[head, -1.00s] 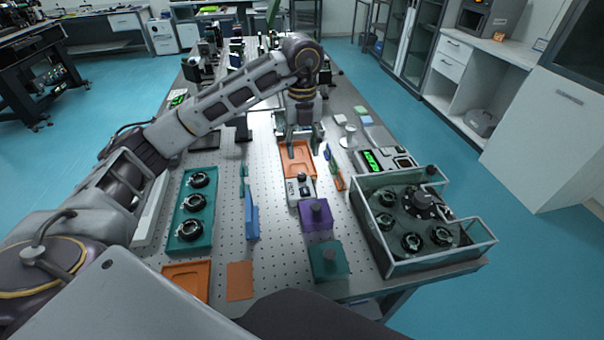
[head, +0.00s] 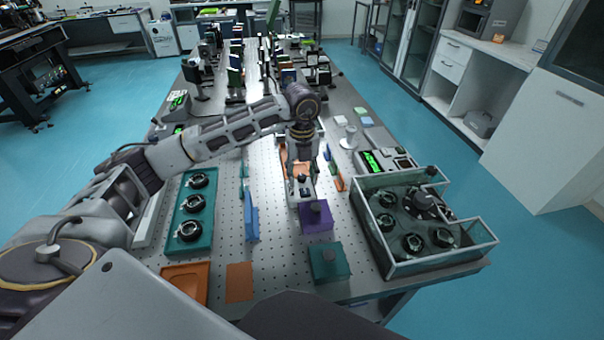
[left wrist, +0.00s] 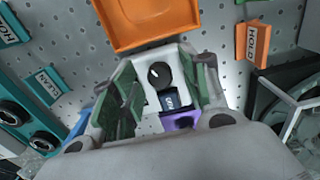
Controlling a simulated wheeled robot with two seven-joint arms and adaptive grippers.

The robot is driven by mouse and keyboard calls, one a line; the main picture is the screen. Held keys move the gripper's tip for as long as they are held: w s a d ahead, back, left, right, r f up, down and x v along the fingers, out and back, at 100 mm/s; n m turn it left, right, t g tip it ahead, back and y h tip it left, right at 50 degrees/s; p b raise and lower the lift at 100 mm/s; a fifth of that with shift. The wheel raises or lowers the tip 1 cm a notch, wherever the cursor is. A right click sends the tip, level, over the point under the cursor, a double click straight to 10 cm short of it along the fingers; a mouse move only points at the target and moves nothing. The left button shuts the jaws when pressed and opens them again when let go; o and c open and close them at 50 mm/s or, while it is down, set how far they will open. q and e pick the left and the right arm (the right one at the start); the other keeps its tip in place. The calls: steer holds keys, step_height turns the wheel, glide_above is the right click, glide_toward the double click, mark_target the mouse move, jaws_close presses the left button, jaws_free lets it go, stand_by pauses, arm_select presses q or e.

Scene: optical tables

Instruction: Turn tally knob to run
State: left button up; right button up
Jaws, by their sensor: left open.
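The tally box is a small white box (left wrist: 150,53) with a round black knob (left wrist: 159,75) on top. The knob has a white pointer mark. A small dark label (left wrist: 172,101) sits beside the knob; I cannot read it surely. In the head view the box (head: 304,197) stands in the middle of the perforated table, partly covered by my gripper. My left gripper (head: 301,177) points down over it. In the left wrist view the left gripper (left wrist: 164,92) is open, its green-padded fingers on either side of the knob, with gaps visible. My right gripper is out of view.
An orange tray (left wrist: 150,24) lies just beyond the box. A purple block (head: 316,217) and a teal block (head: 328,262) stand on its near side. A blue upright piece (head: 251,216) is to the left. A clear-walled case (head: 440,263) stands at right.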

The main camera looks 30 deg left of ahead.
arm_select(q)
steer(key=shift+c, duration=0.3)
jaws_close()
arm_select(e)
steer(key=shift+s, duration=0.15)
arm_select(q)
steer(key=shift+n, duration=1.1)
steer(key=shift+n+p, duration=0.3)
steer(key=shift+n, duration=0.1)
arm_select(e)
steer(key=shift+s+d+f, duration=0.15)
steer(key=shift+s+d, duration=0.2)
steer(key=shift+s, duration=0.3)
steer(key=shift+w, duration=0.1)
arm_select(q)
steer(key=shift+o, duration=0.3)
jaws_free()
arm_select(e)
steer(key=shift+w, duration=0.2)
